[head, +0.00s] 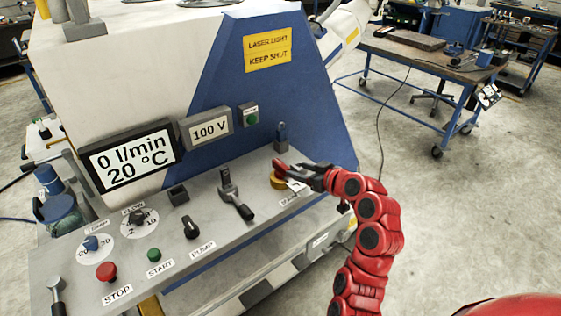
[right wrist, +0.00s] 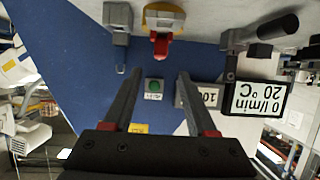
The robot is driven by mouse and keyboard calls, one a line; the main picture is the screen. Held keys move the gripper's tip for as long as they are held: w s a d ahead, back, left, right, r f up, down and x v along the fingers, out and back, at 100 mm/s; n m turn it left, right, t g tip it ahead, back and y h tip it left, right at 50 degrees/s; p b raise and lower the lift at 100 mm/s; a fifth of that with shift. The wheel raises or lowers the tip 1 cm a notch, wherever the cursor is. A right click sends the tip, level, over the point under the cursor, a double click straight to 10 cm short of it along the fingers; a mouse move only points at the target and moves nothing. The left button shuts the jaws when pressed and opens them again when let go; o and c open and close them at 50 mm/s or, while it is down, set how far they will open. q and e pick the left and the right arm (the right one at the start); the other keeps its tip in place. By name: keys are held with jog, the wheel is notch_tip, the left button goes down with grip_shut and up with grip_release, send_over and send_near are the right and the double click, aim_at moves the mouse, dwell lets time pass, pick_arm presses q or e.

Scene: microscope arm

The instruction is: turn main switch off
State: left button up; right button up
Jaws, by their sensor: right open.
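The main switch, with a red handle on a round yellow base (head: 277,184), sits at the right end of the sloping grey control panel. My right gripper (head: 291,174) is at the switch in the head view and partly covers it and its label. In the right wrist view the red handle (right wrist: 160,44) appears in line with the gap between the open fingers (right wrist: 155,73), just past their tips. No finger visibly closes on it; I cannot tell whether one touches it. The display (head: 128,156) reads 0 l/min and 20 °C; a smaller one (head: 209,130) reads 100 V. My left gripper is not in view.
A grey-blue fitting (head: 282,135) stands just behind the switch. A lever (head: 236,196) is to its left, then a pump knob (head: 191,227), green start button (head: 154,255) and red stop button (head: 106,271). A blue workbench (head: 430,60) stands apart at the back right.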

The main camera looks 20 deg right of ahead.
aim_at(282, 164)
jog(key=p+x, duration=0.2)
jog(key=x, duration=0.6)
jog(key=shift+w+a, duration=0.1)
jog(key=shift+w, duration=0.25)
jog(key=shift+w+a+f, duration=0.25)
jog(key=shift+w+f, duration=0.15)
jog(key=shift+w, duration=0.15)
grip_shut()
dwell(0.6)
